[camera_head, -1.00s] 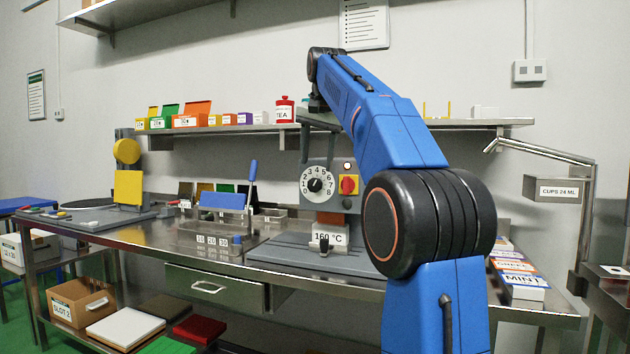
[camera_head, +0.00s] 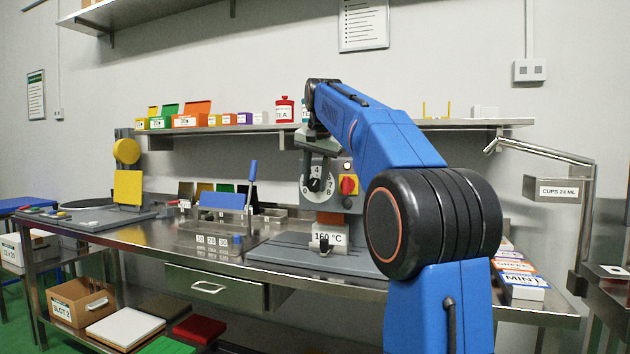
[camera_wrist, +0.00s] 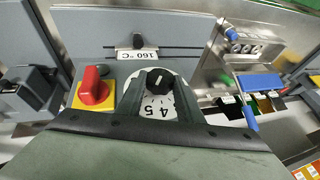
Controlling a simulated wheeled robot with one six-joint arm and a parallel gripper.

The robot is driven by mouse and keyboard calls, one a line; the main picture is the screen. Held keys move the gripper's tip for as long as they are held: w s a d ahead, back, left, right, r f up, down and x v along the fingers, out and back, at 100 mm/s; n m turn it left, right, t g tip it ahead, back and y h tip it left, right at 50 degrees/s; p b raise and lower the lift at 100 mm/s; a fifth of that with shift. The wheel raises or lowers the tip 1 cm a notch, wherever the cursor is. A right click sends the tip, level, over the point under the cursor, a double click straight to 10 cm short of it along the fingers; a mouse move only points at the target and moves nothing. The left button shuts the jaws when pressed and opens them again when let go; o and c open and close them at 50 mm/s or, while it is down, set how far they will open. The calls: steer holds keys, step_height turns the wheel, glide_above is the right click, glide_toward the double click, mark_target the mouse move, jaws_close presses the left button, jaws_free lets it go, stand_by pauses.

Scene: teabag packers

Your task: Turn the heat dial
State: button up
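The heat dial (camera_head: 317,193) is a round white numbered plate with a black knob in its middle, on the front of a grey machine. In the wrist view it appears upside down, with its black knob (camera_wrist: 159,80) and the numbers 4 and 5 showing. My gripper (camera_head: 317,177) is in front of the dial, fingers pointing down and apart, one on each side of the knob. The fingers cover parts of the number ring. I cannot tell whether either finger touches the knob. Nothing is held.
A red switch on a yellow plate (camera_head: 349,185) sits right of the dial. A "160 °C" label (camera_head: 328,238) is below it. A blue-handled lever (camera_head: 252,180) stands to the left. A shelf (camera_head: 240,129) with small boxes runs behind, above the steel bench.

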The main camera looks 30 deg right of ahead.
steer(key=shift+c, duration=1.3)
steer(key=shift+w+g, duration=0.1)
steer(key=shift+g, duration=0.2)
steer(key=shift+w+a+n+g+h, duration=0.2)
steer(key=shift+n+g+h, duration=0.1)
steer(key=shift+g+h, duration=0.3)
steer(key=shift+w+a+n+g+h, duration=0.15)
steer(key=shift+n+g+h, duration=0.15)
steer(key=shift+g+h, duration=0.85)
steer(key=o, duration=1.1)
steer(key=shift+c, duration=0.2)
